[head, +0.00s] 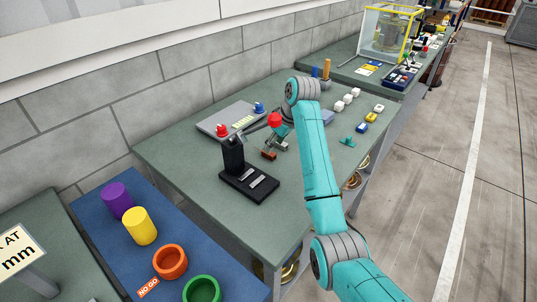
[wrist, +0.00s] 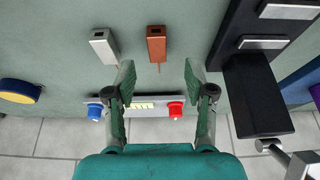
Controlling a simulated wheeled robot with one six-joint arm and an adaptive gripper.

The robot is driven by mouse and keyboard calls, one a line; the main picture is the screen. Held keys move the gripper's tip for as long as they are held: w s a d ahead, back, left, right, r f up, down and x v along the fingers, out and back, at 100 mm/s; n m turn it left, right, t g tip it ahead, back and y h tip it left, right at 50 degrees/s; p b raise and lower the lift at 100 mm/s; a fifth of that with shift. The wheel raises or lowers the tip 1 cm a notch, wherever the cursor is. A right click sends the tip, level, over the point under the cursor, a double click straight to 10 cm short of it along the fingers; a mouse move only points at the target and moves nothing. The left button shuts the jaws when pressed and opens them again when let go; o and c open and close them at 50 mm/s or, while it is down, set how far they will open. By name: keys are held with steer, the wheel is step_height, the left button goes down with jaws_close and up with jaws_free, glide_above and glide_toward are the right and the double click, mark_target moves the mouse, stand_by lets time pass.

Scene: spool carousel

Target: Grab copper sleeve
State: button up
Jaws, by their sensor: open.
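The copper sleeve (head: 269,155) lies on the green table beside the black lever press. In the wrist view the copper sleeve (wrist: 156,45) shows as a small brown block with a dark opening and a thin strip at its lower end. My gripper (wrist: 158,76) is open and empty, and its fingers stand to either side of the sleeve's line, with the sleeve just beyond the fingertips in the picture. In the head view my gripper (head: 281,135) is over the table close to the sleeve, partly hidden by my arm.
A silver sleeve (wrist: 104,46) lies left of the copper one. The black press (head: 236,166) with a red-knobbed lever stands close by. A grey panel (head: 225,119) with red and blue knobs lies near the wall. Several small blocks (head: 347,99) lie further along the table.

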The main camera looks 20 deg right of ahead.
mark_target(269, 155)
steer(key=shift+x, duration=2.85)
steer(key=shift+w+d+r, duration=0.1)
steer(key=shift+w, duration=0.1)
jaws_close()
